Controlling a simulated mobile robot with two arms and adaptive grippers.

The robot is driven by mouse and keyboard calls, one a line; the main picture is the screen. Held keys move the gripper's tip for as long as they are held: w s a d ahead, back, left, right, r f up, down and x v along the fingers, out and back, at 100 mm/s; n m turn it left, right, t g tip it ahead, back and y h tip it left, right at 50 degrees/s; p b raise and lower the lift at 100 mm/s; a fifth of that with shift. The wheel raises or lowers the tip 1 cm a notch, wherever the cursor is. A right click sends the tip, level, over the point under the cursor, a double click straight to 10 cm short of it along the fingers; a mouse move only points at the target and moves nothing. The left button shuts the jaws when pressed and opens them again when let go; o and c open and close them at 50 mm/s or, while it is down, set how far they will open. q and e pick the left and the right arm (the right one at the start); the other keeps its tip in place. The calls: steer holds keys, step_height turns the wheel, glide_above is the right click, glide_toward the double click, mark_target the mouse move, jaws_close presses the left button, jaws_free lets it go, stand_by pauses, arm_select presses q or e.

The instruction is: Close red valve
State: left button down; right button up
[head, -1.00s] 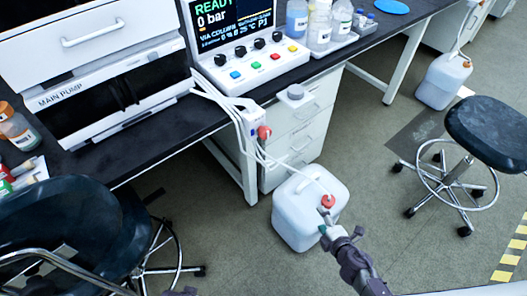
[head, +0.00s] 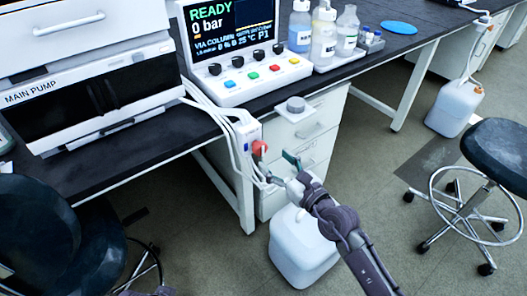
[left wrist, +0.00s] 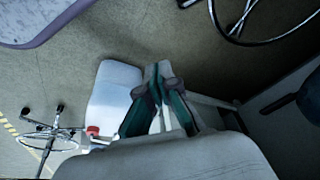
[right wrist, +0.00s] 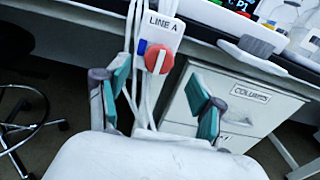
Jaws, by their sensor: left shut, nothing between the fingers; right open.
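The red valve (head: 260,148) is a round red knob on the white LINE A panel (right wrist: 160,32), mounted by the bench's front edge. In the right wrist view the red valve (right wrist: 158,60) faces me, and a white bar on its face stands nearly upright. My right gripper (head: 279,168) is open just in front of the valve, slightly below and to the right. In its wrist view the teal fingers (right wrist: 158,88) are spread either side of the valve, apart from it. My left gripper (left wrist: 160,72) is shut and empty, pointing towards the floor.
White tubes (head: 222,116) run down beside the panel. A white jug (head: 300,250) stands on the floor below my right gripper. A drawer unit (head: 310,130) is right of the valve. Wheeled stools (head: 495,160) stand at the right and left (head: 40,225).

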mark_target(264, 150)
steer(key=x, duration=0.4)
steer(key=shift+w+a+f+b, duration=0.1)
steer(key=shift+w+b, duration=0.1)
steer(key=shift+b, duration=0.15)
arm_select(q)
steer(key=shift+v, duration=1.8)
arm_select(e)
steer(key=shift+w+a, duration=0.35)
steer(key=shift+w, duration=0.15)
arm_select(q)
steer(key=shift+w, duration=0.1)
arm_select(e)
steer(key=c, duration=1.1)
steer(key=m+p, duration=0.2)
steer(key=shift+m+p, duration=0.3)
steer(key=shift+p, duration=0.05)
steer(key=m+p, duration=0.2)
steer(key=m, duration=0.1)
steer(key=shift+d+m, duration=0.1)
steer(key=shift+m, duration=0.3)
arm_select(q)
step_height(264, 150, down, 18)
steer(key=s+g, duration=0.1)
arm_select(e)
steer(key=shift+m, duration=0.4)
arm_select(q)
steer(key=shift+s, duration=0.1)
